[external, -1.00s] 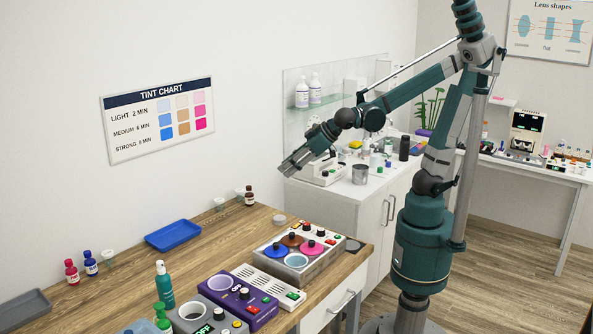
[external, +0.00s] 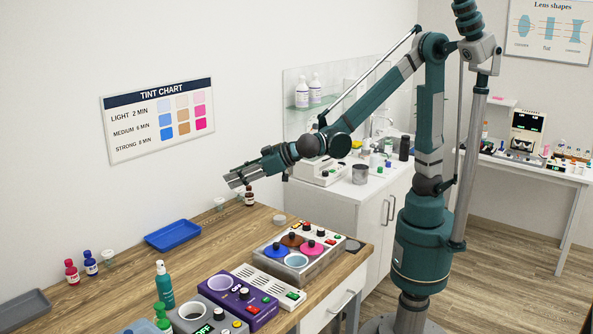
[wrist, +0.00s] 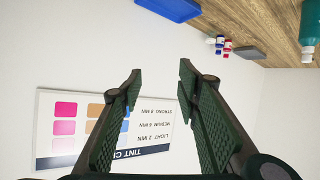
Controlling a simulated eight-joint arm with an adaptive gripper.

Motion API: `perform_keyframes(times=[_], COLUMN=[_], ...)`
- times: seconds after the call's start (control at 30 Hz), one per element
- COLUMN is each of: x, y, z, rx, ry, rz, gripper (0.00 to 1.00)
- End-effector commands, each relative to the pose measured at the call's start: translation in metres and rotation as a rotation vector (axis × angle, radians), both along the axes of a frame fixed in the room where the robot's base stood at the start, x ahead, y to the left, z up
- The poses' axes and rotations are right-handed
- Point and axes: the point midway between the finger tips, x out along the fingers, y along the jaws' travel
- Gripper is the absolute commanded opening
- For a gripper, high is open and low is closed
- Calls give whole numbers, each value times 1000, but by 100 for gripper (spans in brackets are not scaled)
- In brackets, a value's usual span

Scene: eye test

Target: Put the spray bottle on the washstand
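The spray bottle (external: 164,285), teal with a white-topped nozzle, stands upright on the wooden bench (external: 215,243) near the front. A teal bottle, probably the same one, is cut off at the top right of the wrist view (wrist: 308,28). The washstand, which I take to be the white cabinet (external: 343,211) with a tap, stands behind the bench. My gripper (external: 231,181) is above the far part of the bench, well away from the spray bottle. In the wrist view its fingers (wrist: 159,76) are wide apart with nothing between them.
A blue tray (external: 173,236), small red and blue bottles (external: 91,263) and a brown bottle (external: 249,196) stand along the wall side of the bench. A purple device (external: 238,298) and a dye-bath unit (external: 297,262) fill the right side. The washstand top holds several items.

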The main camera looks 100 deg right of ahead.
Motion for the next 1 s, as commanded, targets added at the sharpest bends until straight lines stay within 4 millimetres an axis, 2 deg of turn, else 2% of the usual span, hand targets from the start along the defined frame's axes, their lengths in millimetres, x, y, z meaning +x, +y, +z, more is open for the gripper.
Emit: perform_keyframes(times=[0.2,0.5,1.0], x=[40,85,138], y=[41,102,215], z=[-8,-23,-64], rx=[-1,5,31], ry=[-68,-162,-313], rz=[17,49,131], gripper=[33,33,33])
